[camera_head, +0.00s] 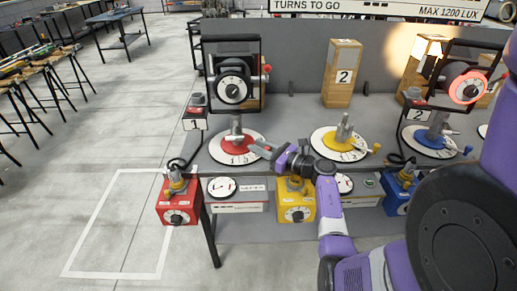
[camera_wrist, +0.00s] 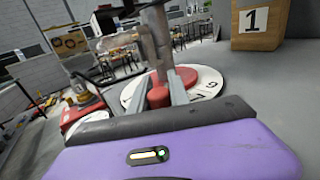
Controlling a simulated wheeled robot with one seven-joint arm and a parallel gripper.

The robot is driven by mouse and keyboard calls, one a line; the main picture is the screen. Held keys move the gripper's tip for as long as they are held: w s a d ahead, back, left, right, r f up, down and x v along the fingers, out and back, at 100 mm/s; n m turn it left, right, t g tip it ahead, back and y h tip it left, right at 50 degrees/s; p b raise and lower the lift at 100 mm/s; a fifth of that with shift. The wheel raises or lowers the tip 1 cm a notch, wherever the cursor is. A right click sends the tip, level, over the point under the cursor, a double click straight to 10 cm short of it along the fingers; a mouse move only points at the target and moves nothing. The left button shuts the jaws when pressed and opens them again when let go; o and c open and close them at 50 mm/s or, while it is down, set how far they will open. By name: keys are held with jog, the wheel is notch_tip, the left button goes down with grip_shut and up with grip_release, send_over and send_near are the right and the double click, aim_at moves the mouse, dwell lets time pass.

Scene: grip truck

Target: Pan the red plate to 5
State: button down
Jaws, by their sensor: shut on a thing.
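The red plate (camera_head: 232,145) is a red disc on a white numbered dial, with a grey post standing at its middle, at the left of the bench in the head view. In the wrist view the red plate (camera_wrist: 187,76) and its white rim show behind my fingers. My gripper (camera_head: 268,151) reaches in from the right at the plate's right edge. In the wrist view my gripper (camera_wrist: 158,94) is shut on a red knob (camera_wrist: 158,97), the plate's handle. Part of the dial is hidden by the gripper; I cannot read where 5 lies.
A yellow plate (camera_head: 336,141) with a yellow handle and a blue plate (camera_head: 428,139) stand to the right. Lamps in black frames stand behind the red and blue plates. A red box (camera_head: 178,203) and a yellow box (camera_head: 295,205) are lower at the front. Wooden block 2 (camera_head: 342,77) stands behind.

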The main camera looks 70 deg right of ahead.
jog(key=c, duration=1.2)
grip_release()
jog(key=shift+c, duration=0.2)
jog(key=shift+b+v, duration=0.65)
jog(key=shift+v, duration=3.25)
